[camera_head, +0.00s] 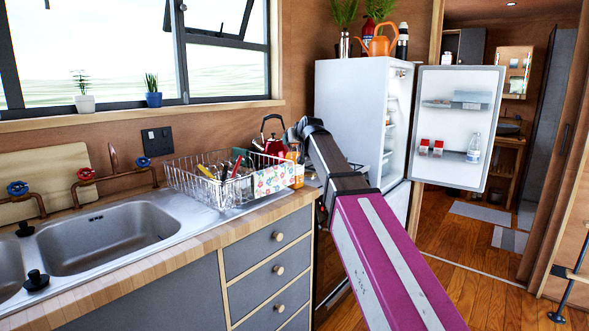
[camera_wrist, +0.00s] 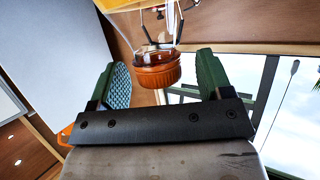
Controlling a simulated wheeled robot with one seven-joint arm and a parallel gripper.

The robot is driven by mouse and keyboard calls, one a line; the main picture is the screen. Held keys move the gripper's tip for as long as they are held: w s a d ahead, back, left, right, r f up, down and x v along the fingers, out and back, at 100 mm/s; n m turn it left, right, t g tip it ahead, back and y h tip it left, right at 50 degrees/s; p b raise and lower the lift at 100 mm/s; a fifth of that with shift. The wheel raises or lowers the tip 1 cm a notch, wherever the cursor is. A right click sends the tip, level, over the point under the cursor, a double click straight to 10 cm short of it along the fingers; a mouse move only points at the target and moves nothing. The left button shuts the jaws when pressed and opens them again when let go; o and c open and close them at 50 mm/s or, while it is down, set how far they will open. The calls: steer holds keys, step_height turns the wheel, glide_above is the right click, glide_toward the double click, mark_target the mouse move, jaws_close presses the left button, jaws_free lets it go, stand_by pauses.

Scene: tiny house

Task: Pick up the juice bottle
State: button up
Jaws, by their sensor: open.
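The juice bottle (camera_head: 297,172) is orange and stands on the counter at the right end of the dish rack in the head view. My gripper (camera_head: 296,133) is just above it, at the end of my arm. In the wrist view, which appears upside down, an orange ribbed piece that looks like the bottle's cap (camera_wrist: 157,74) shows between the green fingers of my gripper (camera_wrist: 162,70). The fingers are apart, with gaps on both sides of it. Most of the bottle's body is out of the wrist view.
The wire dish rack (camera_head: 205,190) with utensils is left of the bottle. A red kettle (camera_head: 271,146) stands close behind. The white fridge (camera_head: 352,110), its door (camera_head: 457,120) open, is to the right. The sink (camera_head: 100,240) is at the left.

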steer(key=shift+w+a+f, duration=0.1)
steer(key=shift+w, duration=0.15)
jaws_close()
